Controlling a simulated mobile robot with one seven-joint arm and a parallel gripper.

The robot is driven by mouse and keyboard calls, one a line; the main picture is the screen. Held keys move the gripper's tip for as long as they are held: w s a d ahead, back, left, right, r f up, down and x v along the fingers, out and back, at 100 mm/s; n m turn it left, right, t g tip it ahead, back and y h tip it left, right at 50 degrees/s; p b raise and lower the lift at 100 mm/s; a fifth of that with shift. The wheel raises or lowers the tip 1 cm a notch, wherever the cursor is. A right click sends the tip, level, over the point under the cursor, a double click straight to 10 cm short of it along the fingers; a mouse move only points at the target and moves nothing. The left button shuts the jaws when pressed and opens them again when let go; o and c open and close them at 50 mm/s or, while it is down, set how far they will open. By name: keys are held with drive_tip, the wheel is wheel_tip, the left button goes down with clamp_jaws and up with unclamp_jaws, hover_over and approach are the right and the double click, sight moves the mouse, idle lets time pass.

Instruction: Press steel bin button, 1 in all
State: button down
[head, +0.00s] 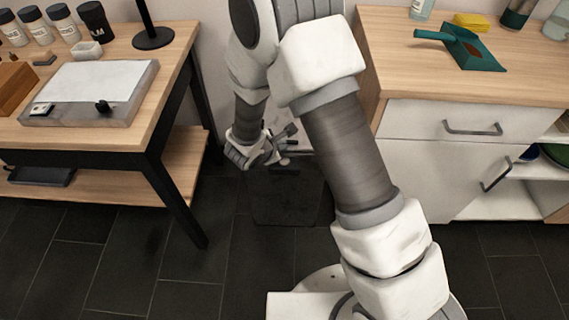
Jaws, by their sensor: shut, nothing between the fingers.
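My gripper (286,146) is in the gap between the wooden table and the white cabinet, low near the wall. Its fingers are shut and empty, pointing right. No steel bin or button can be made out clearly in the head view. My own arm crosses the middle of the picture and hides part of the gap and the cabinet's left side. A dark, roughly square patch (288,200) shows on the floor below my gripper. I cannot tell what it is.
The wooden table (135,120) with black legs stands on the left, bearing jars, a grey tray-like box (85,95) and a black stand (153,38). The cabinet (395,85) stands on the right, with a green dustpan-like tool (475,52). Dark tiled floor is clear at lower left.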

sight(282, 164)
drive_tip(key=shift+f+b, duration=1.7)
drive_tip(key=shift+f, duration=0.5)
drive_tip(key=shift+f+b, duration=0.2)
drive_tip(key=shift+b, duration=0.1)
drive_tip(key=shift+f+b, duration=0.25)
drive_tip(key=shift+b, duration=0.2)
drive_tip(key=shift+f+b, duration=0.45)
drive_tip(key=shift+f, duration=0.05)
idle(0.7)
drive_tip(key=shift+r, duration=0.1)
drive_tip(key=shift+r+p, duration=0.5)
drive_tip(key=shift+r, duration=0.35)
drive_tip(key=shift+r+p, duration=1.45)
drive_tip(key=shift+r, duration=1.1)
